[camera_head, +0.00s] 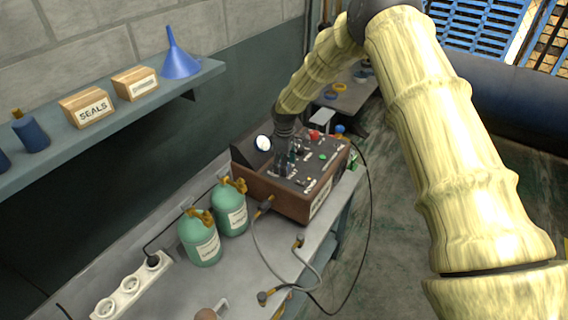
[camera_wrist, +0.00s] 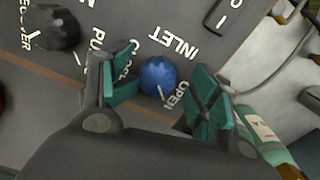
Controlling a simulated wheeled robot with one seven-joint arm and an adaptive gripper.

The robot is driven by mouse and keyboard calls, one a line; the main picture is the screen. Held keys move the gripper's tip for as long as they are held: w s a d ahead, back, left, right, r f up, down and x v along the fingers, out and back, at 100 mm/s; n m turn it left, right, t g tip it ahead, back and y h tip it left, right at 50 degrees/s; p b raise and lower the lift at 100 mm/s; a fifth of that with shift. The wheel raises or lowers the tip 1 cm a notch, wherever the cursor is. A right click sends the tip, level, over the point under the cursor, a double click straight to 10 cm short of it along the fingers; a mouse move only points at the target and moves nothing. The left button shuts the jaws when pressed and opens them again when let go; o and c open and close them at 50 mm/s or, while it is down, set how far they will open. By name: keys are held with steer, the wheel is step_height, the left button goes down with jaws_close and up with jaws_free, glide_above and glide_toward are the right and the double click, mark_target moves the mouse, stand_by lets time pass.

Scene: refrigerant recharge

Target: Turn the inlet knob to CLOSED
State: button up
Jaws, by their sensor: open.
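The inlet knob is a round blue knob (camera_wrist: 158,76) in the wrist view, on the grey panel beside the printed word INLET. The word OPEN is printed to its right and a partly hidden CLOSED to its left. My gripper (camera_wrist: 166,88) is open, with one green-padded finger on each side of the blue knob; I cannot tell whether either pad touches it. In the head view my gripper (camera_head: 290,150) is over the recharge machine (camera_head: 290,205), and the inlet knob there is hidden or too small to tell.
A black knob (camera_wrist: 52,28) marked RECOVER sits on the panel at the upper left. Two green cylinders (camera_head: 200,240) stand left of the machine, and hoses (camera_head: 262,240) lie on the bench. A shelf (camera_head: 140,95) holds boxes and a blue funnel (camera_head: 179,62).

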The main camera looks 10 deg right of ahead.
steer(key=shift+w+a+f, duration=0.2)
steer(key=shift+w+f, duration=0.6)
steer(key=shift+s+a+r, duration=0.1)
steer(key=shift+s, duration=0.05)
steer(key=c, duration=0.4)
steer(key=shift+s+a+r, duration=0.1)
steer(key=shift+s+r, duration=0.3)
steer(key=shift+s, duration=0.1)
steer(key=c, duration=0.6)
steer(key=shift+s+d, duration=0.15)
steer(key=shift+d, duration=0.1)
steer(key=shift+c, duration=0.2)
steer(key=shift+a+f, duration=0.1)
